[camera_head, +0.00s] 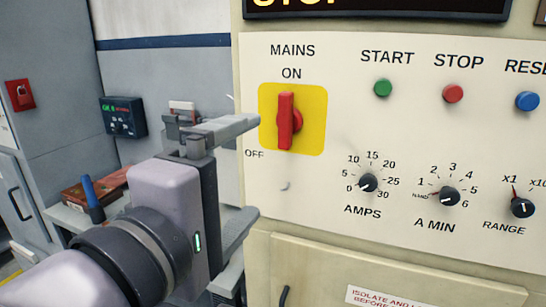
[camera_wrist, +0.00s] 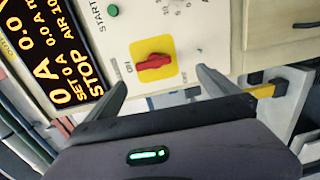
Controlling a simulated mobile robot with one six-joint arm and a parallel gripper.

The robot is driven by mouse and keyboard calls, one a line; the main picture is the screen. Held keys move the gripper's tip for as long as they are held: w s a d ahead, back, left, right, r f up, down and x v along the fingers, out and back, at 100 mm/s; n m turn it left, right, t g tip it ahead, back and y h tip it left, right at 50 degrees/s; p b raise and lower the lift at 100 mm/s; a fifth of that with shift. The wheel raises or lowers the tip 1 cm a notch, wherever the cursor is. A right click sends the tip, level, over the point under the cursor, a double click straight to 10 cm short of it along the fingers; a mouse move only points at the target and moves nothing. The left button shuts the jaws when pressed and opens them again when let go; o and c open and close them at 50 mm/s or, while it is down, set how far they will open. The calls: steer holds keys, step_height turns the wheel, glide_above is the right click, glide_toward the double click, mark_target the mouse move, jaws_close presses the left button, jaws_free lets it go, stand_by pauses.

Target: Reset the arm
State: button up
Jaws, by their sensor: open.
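My gripper (camera_head: 252,170) is open and empty in front of the cream control panel (camera_head: 330,180), its two fingers spread one above the other. In the head view its upper fingertip is close to the left edge of the yellow plate (camera_head: 317,125); I cannot tell the exact gap. The red mains switch handle (camera_head: 286,120) stands upright, toward the ON mark. The wrist view also shows my gripper (camera_wrist: 162,78) with its fingers wide apart and the red switch (camera_wrist: 154,62) beyond them, with nothing held.
The panel carries a green START button (camera_head: 383,88), a red STOP button (camera_head: 453,93), a blue button (camera_head: 527,101) and several black knobs. A display (camera_wrist: 55,50) is lit in the wrist view. At left are a bench with a blue-handled tool (camera_head: 93,200) and a dark wall box (camera_head: 123,117).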

steer(key=s+d+f+m+g, duration=0.2)
steer(key=d+f+m+g, duration=0.6)
steer(key=d+f, duration=0.95)
steer(key=s+a+f+m+g+y, duration=0.2)
steer(key=s+f+m+y, duration=0.3)
steer(key=f+m+y, duration=0.3)
steer(key=shift+a+f+m+y, duration=0.3)
steer(key=shift+a+f+m, duration=0.3)
steer(key=shift+m, duration=0.4)
steer(key=shift+d, duration=0.1)
